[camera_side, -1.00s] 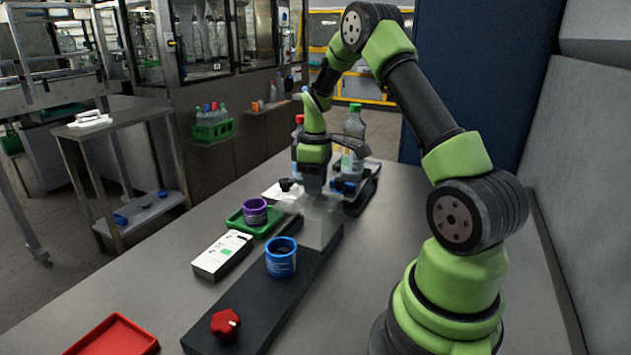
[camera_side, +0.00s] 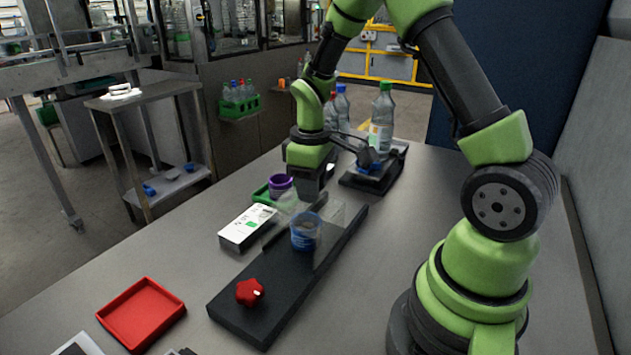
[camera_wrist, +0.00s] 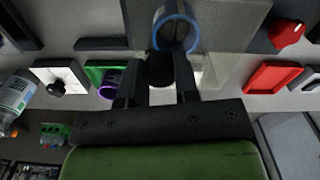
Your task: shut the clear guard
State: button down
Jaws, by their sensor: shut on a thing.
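The clear guard (camera_side: 332,218) is a see-through cover on the long black base (camera_side: 240,315). In the side view it overlaps the blue reel (camera_side: 305,236), which shows through it. It shows as a greyish clear panel in the wrist view (camera_wrist: 232,28), next to the blue reel (camera_wrist: 176,28). My gripper (camera_side: 306,197) is low at the far end of the base. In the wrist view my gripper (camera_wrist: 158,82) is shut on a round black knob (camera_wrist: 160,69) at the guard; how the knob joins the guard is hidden.
A red star knob (camera_side: 250,292) is on the base's near end. A red tray (camera_side: 142,313) lies front left. A bottle (camera_side: 382,125) stands behind.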

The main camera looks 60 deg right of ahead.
jog(key=shift+a, duration=0.25)
jog(key=c, duration=0.8)
grip_release()
jog(key=shift+c, duration=0.2)
jog(key=shift+r, duration=0.1)
notch_tip(320, 180, up, 9)
jog(key=shift+r, duration=0.4)
jog(key=s+a+r+m+t+y, duration=0.1)
jog(key=s+a+r+m+t, duration=0.2)
jog(key=s, duration=0.4)
jog(key=s+a+r+m+t+y, duration=0.1)
jog(key=s+a+r+m+t, duration=0.2)
jog(key=s+a, duration=0.4)
notch_tip(320, 180, up, 3)
jog(key=shift+a+f+t, duration=0.1)
jog(key=shift+a+t, duration=0.5)
